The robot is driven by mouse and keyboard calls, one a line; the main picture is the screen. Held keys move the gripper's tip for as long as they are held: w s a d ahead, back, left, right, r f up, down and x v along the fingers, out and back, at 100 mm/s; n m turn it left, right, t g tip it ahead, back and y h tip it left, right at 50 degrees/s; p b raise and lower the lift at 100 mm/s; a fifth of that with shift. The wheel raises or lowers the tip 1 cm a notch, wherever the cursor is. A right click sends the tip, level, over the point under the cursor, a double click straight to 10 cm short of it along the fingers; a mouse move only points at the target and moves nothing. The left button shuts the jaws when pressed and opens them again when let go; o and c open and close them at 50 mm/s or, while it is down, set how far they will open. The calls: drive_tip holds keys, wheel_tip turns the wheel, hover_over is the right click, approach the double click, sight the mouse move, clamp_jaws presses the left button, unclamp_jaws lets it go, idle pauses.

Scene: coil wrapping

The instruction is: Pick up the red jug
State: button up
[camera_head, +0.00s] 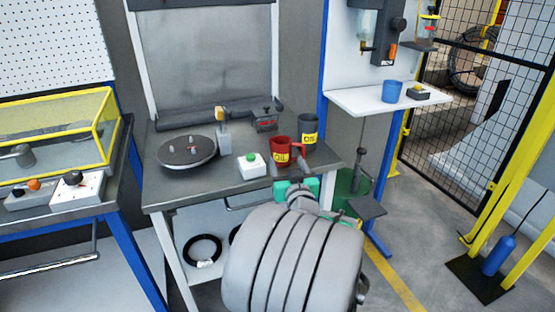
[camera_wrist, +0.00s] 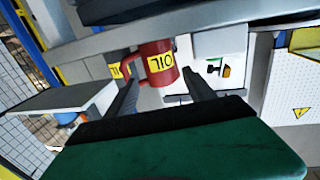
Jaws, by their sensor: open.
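The red jug (camera_head: 282,148) stands upright on the grey workbench, near its front right edge. It has a yellow OIL label, and its handle points right in the head view. In the wrist view the red jug (camera_wrist: 157,50) appears upside down, ahead of and between the two fingers. My gripper (camera_head: 289,163) is at the front of the jug, low over the bench edge. In the wrist view my gripper (camera_wrist: 160,77) is open, with nothing clamped. Whether a finger touches the jug cannot be told.
A grey jug (camera_head: 309,126) with a yellow label stands close behind, to the right. A white box with a green button (camera_head: 251,166) sits just left. A dark turntable (camera_head: 187,153) is farther left. A white shelf (camera_head: 365,100) holding a blue cup (camera_head: 392,91) is at right.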

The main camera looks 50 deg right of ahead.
sight(284, 154)
drive_tip(key=p+x, duration=0.1)
drive_tip(key=x, duration=0.7)
drive_tip(key=shift+w+d+f, duration=0.1)
drive_tip(key=shift+d, duration=0.1)
drive_tip(key=shift+c, duration=0.3)
drive_tip(key=c, duration=1.1)
